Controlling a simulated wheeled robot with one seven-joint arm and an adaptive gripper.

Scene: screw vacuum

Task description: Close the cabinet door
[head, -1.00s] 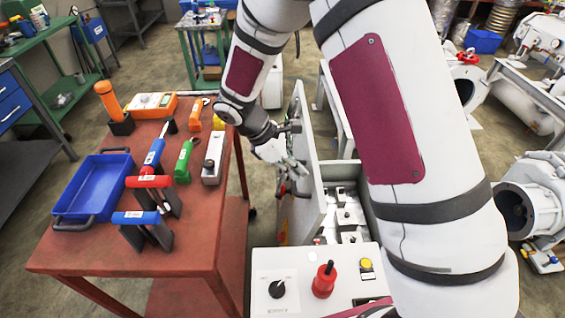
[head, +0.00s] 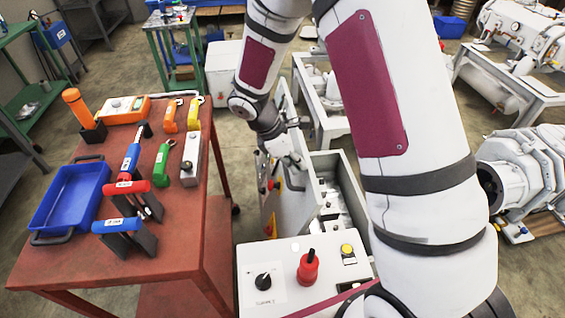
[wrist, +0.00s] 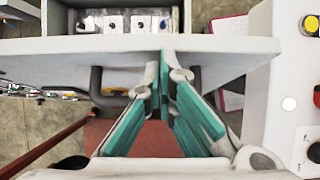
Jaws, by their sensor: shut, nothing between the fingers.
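The grey cabinet (head: 352,182) stands in the middle of the head view, with its door (head: 304,188) standing open on its left side. My gripper (head: 291,158) is at the door's outer side, near its top edge. In the wrist view the door's top edge (wrist: 60,47) runs across the picture, and the fingers (wrist: 166,66) are shut and empty, with their tips close to the outer face. I cannot tell whether they touch it. A dark handle (wrist: 96,84) on the door shows beside and partly behind the fingers.
A red table (head: 190,228) with a blue tray (head: 42,226) and several tools stands left of the door. A white control panel (head: 247,262) with a red knob (head: 308,266) is in front. White machinery (head: 540,165) stands at the right.

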